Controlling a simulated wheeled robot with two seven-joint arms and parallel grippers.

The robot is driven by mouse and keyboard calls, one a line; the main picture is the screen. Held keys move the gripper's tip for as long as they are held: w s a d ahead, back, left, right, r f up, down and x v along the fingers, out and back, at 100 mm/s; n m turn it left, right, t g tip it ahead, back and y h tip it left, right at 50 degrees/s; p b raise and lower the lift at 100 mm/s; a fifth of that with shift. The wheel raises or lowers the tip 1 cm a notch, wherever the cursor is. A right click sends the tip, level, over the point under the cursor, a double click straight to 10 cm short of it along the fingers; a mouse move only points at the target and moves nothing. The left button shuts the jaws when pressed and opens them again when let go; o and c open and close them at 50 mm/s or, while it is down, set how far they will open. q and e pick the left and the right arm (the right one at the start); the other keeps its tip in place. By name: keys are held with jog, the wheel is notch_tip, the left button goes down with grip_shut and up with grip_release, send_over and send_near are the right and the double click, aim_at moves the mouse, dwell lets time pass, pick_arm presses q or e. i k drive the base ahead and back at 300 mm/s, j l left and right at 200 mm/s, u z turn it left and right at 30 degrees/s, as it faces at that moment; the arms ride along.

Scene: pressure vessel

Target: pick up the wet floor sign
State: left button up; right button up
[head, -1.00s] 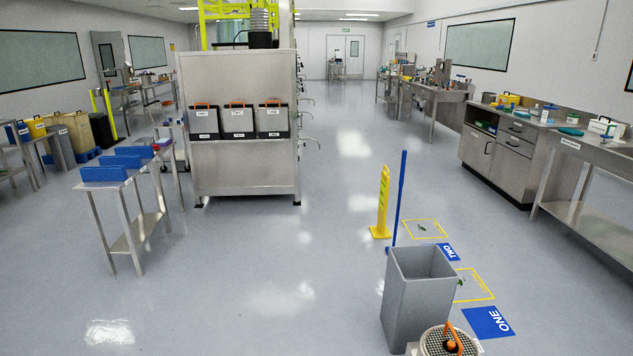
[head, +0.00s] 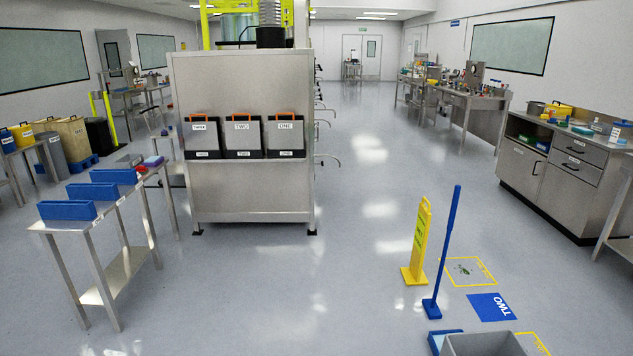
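The wet floor sign (head: 418,243) is a tall, narrow yellow sign with green markings. It stands upright on its yellow base on the grey floor, right of the middle in the head view. A blue pole (head: 445,250) on a flat blue foot stands just in front of it and to its right, leaning slightly. A small gap of floor shows between them. Neither of my grippers is in view.
A grey bin (head: 486,345) is cut off at the bottom edge, beside a blue object (head: 438,340). A blue floor mark reading TWO (head: 492,307) and yellow floor outlines lie to the right. A steel cabinet (head: 243,190) stands left of centre. Floor between is clear.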

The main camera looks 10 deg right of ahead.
aim_at(413, 275)
jog(key=i+z, duration=0.1)
jog(key=i, duration=0.85)
jog(key=i+j+z, duration=0.1)
jog(key=i, duration=0.8)
jog(key=i+l+z, duration=0.1)
jog(key=i+z, duration=0.35)
jog(key=i, duration=0.15)
jog(key=i+j+z, duration=0.1)
jog(key=i+z, duration=0.35)
jog(key=i+j+z, duration=0.45)
jog(key=i, duration=0.2)
jog(key=i+z, duration=0.35)
jog(key=i, duration=0.2)
